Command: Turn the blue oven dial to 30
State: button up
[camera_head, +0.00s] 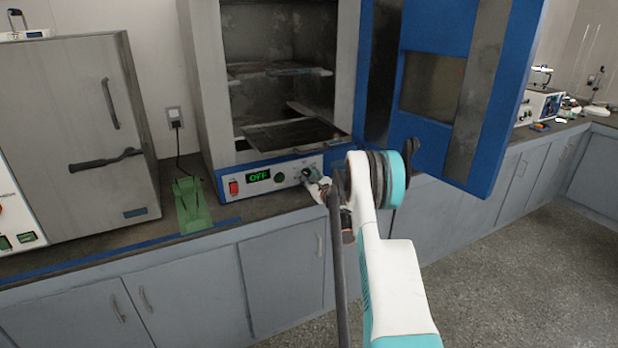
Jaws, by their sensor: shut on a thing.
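The blue oven (372,138) stands on the counter with its blue door (455,150) swung open to the right. Its front panel (240,186) has a red switch, a display (258,176) reading OFF in green, and a green button (279,178). The dial (307,172) is at the panel's right part, mostly hidden by my gripper. My gripper (312,178) is at the dial and shut on it. The dial's pointer and scale marks are too small and covered to read.
A grey oven (75,120) with a closed door stands at left. A green object (190,205) sits on the counter between the ovens. The open blue door overhangs the floor right of my arm. Other instruments (540,105) stand on the far right counter.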

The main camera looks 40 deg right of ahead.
jog(key=n, duration=1.3)
jog(key=shift+n, duration=0.3)
dwell(0.4)
jog(key=o, duration=1.1)
jog(key=v, duration=1.2)
jog(key=shift+r, duration=0.1)
